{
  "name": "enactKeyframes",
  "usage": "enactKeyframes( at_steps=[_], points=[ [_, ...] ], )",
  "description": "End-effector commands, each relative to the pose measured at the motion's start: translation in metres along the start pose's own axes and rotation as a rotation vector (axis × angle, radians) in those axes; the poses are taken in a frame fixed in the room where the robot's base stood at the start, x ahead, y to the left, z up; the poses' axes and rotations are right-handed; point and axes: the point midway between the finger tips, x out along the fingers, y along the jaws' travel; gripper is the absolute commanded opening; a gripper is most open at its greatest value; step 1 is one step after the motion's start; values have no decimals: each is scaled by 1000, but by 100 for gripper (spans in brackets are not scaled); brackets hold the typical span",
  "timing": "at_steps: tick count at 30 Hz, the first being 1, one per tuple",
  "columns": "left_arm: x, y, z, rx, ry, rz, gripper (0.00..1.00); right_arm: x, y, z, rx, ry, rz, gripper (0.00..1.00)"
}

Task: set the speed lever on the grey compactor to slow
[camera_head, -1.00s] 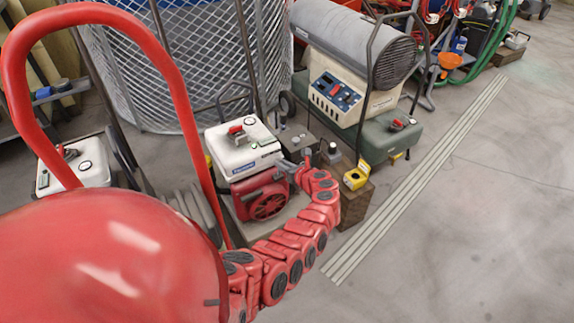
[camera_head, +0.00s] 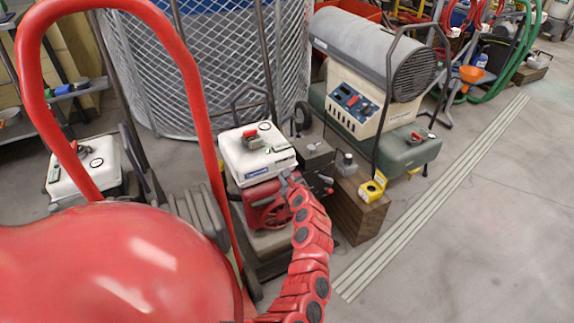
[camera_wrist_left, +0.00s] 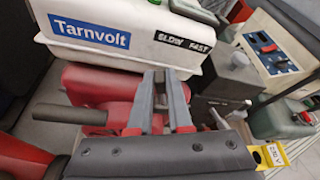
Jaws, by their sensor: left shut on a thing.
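A machine with a white top (camera_head: 245,160) and a red engine (camera_head: 266,208) stands at the middle of the head view. In the left wrist view its white top (camera_wrist_left: 125,45) bears a blue "Tarnvolt" label and a "SLOW FAST" label (camera_wrist_left: 183,42). My left gripper (camera_head: 289,178) is at the machine's right front side, below the white top. In the left wrist view its fingers (camera_wrist_left: 158,100) are closed together below the labels, on a small part, probably the speed lever, mostly hidden between them. I cannot read the lever's setting. My right gripper is not in view.
A dark grey box-like unit (camera_head: 313,152) stands just right of the machine. A wooden block (camera_head: 362,215) with a yellow tag (camera_head: 373,188) is beside it. A heater on a green tank (camera_head: 408,152) stands behind right. The floor at right is open.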

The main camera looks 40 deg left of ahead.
Motion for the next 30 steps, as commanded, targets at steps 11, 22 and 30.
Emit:
enactKeyframes(
  at_steps=[11, 22, 30],
  points=[
    [0, 1, -1, -13, 3, -5, 0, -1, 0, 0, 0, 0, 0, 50],
    [0, 1, -1, -12, 2, -5, 48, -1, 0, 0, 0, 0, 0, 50],
    [-4, 0, -1, -12, 2, -6, 48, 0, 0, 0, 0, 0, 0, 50]
  ],
)
